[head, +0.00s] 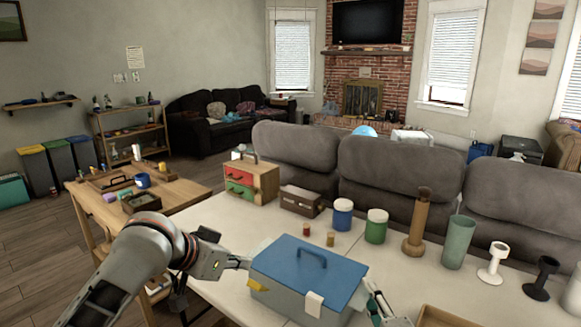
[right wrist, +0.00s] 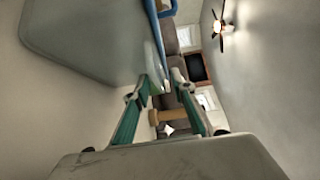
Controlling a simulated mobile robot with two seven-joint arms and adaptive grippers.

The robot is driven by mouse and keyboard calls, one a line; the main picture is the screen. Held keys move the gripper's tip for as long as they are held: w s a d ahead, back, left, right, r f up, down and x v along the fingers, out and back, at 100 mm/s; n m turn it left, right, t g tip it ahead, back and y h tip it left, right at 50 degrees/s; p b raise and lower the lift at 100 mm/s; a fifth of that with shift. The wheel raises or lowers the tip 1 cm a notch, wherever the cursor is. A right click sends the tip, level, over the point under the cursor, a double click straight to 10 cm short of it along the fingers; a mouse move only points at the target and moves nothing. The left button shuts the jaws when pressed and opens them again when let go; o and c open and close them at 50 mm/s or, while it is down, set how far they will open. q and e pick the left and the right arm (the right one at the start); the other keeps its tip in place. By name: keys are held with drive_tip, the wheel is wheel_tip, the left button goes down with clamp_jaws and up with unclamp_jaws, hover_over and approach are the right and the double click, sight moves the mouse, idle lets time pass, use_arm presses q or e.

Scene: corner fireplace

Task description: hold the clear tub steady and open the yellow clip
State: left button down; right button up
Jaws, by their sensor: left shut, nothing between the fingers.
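The clear tub (head: 285,292) is a grey-blue box with a blue lid (head: 310,262) and a handle on top, standing on the white table. The yellow clip (head: 258,285) is on its left part, just below the lid rim. My left gripper (head: 246,263) is shut and empty at the tub's left corner, just above the yellow clip; I cannot tell whether it touches. My right gripper (head: 377,304) is at the tub's right side. In the right wrist view its teal fingers (right wrist: 168,88) stand apart beside the tub wall (right wrist: 90,40), with no object clearly held.
A white clip (head: 314,303) is on the tub's front. A wooden tray (head: 450,318) lies at the front right.

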drive_tip(key=shift+o, duration=0.3)
drive_tip(key=o, duration=0.5)
